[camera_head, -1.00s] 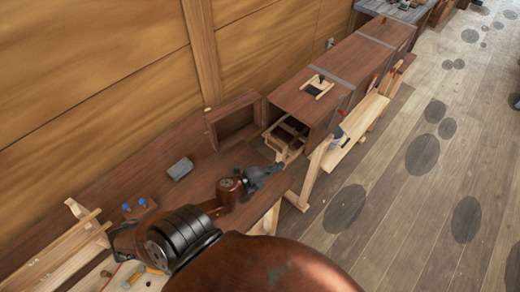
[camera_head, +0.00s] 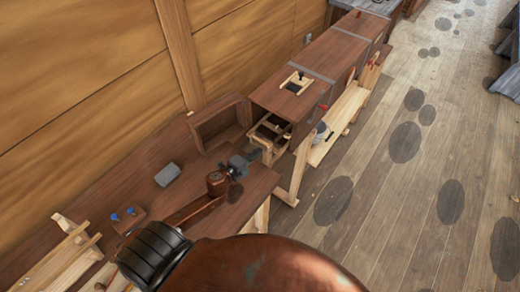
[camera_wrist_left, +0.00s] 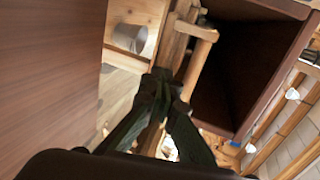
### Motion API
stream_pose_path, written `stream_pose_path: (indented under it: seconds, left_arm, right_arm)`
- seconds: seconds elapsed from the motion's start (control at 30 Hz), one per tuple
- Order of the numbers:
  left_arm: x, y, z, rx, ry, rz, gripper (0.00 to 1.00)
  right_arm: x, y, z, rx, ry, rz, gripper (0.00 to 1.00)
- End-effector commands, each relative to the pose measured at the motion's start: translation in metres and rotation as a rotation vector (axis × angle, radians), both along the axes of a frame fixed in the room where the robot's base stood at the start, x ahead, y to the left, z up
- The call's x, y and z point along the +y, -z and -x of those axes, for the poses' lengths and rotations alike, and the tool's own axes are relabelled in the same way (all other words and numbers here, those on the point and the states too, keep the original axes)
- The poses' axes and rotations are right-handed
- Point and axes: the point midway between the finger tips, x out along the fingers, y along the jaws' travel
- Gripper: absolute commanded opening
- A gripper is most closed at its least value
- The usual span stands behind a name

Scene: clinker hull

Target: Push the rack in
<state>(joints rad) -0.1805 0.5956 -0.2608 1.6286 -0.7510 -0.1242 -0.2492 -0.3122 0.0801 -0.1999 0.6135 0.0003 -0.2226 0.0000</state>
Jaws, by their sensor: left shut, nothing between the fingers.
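The wooden rack (camera_head: 267,138) sits in the open near end of the long brown box (camera_head: 282,98), its slatted end showing at the mouth. In the left wrist view, the rack's pale bars (camera_wrist_left: 199,32) show beside the box's dark opening (camera_wrist_left: 240,65). My left gripper (camera_head: 253,157) is shut and empty, just in front of the rack's near end. In the left wrist view its dark fingertips (camera_wrist_left: 166,82) overlap the lower end of the rack's bars; I cannot tell whether they touch. The rack's far part is hidden inside the box. My right gripper is not in view.
An open frame-like door (camera_head: 220,123) stands left of the box mouth. A grey block (camera_head: 168,174) and a wooden piece with blue knobs (camera_head: 128,218) lie on the brown bench (camera_head: 140,180). A pale trestle (camera_head: 300,170) stands right of the mouth.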

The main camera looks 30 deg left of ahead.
Motion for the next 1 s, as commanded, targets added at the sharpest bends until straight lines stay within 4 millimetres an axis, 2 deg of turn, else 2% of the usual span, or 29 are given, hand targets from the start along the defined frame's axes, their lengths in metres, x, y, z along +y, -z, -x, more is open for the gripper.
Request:
stream_pose_path:
  seconds: [0.1,0.2,0.37,0.63,0.9,1.0]
  left_arm:
    - [-0.002,-0.002,-0.015,-0.001,0.001,0.001,0.00]
    - [-0.002,-0.001,-0.020,0.000,0.000,0.001,0.00]
    - [-0.002,0.000,-0.024,0.000,0.001,0.001,0.00]
    - [-0.002,-0.001,-0.025,0.000,0.001,0.001,0.00]
    - [-0.006,-0.001,-0.066,-0.002,0.001,0.000,0.00]
    - [-0.006,-0.001,-0.074,-0.001,0.000,0.000,0.00]
  right_arm:
    - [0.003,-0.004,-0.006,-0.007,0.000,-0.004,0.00]
    - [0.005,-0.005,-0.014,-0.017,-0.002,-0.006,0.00]
    - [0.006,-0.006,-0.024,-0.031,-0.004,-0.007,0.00]
    - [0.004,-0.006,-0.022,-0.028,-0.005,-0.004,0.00]
    - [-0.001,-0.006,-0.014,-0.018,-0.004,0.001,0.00]
    - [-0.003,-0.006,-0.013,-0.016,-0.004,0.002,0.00]
